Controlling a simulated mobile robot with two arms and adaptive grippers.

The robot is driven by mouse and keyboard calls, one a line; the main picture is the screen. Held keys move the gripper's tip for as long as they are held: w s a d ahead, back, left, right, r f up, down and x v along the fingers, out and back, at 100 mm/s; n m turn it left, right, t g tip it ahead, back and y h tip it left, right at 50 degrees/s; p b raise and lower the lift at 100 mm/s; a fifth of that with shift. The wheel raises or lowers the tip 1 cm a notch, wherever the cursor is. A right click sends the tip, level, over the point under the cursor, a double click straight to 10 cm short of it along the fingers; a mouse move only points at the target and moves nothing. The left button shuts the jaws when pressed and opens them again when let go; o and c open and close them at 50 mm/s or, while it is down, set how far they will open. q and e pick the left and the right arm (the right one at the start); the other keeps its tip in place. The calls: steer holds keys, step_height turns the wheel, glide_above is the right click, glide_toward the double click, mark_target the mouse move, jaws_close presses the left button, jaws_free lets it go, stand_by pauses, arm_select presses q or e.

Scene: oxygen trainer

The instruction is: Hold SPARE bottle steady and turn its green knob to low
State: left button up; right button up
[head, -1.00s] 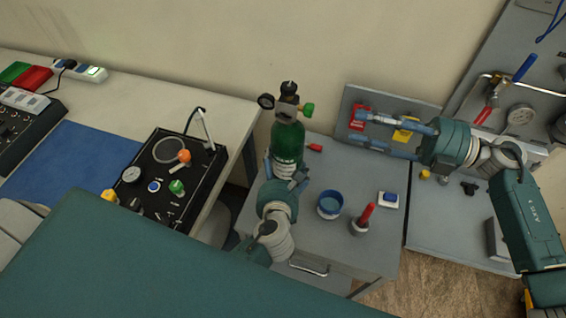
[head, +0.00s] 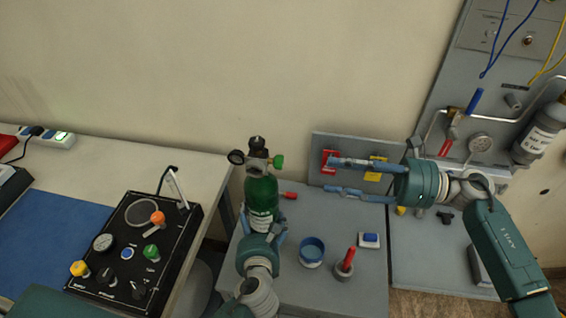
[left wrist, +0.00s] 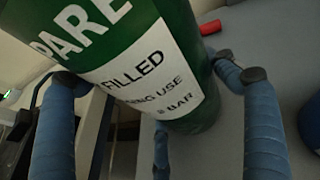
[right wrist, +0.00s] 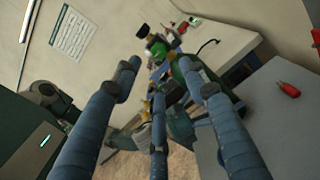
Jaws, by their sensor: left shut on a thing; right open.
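The SPARE bottle (head: 262,197) is a green cylinder standing upright on the grey cabinet top, with a black valve (head: 257,146) and round gauge (head: 236,157). Its green knob (head: 279,161) sticks out to the right of the valve; its setting is too small to read. My left gripper (head: 262,226) is shut around the lower bottle; the left wrist view shows the white label (left wrist: 155,75) between its fingers. My right gripper (head: 330,176) is open and empty, to the right of the knob and apart from it, fingers pointing left. In the right wrist view the bottle (right wrist: 194,82) is beyond its fingers.
A blue bowl (head: 312,252), a red-handled tool (head: 346,262) and a blue-and-white block (head: 369,240) stand right of the bottle. A grey panel (head: 318,148) with red and yellow parts is behind my right gripper. A black control box (head: 135,250) is on the left desk.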

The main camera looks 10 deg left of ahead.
mark_target(278, 162)
steer(key=shift+n, duration=0.5)
steer(key=a, duration=1.2)
steer(key=shift+s, duration=0.25)
steer(key=shift+f, duration=0.1)
jaws_close()
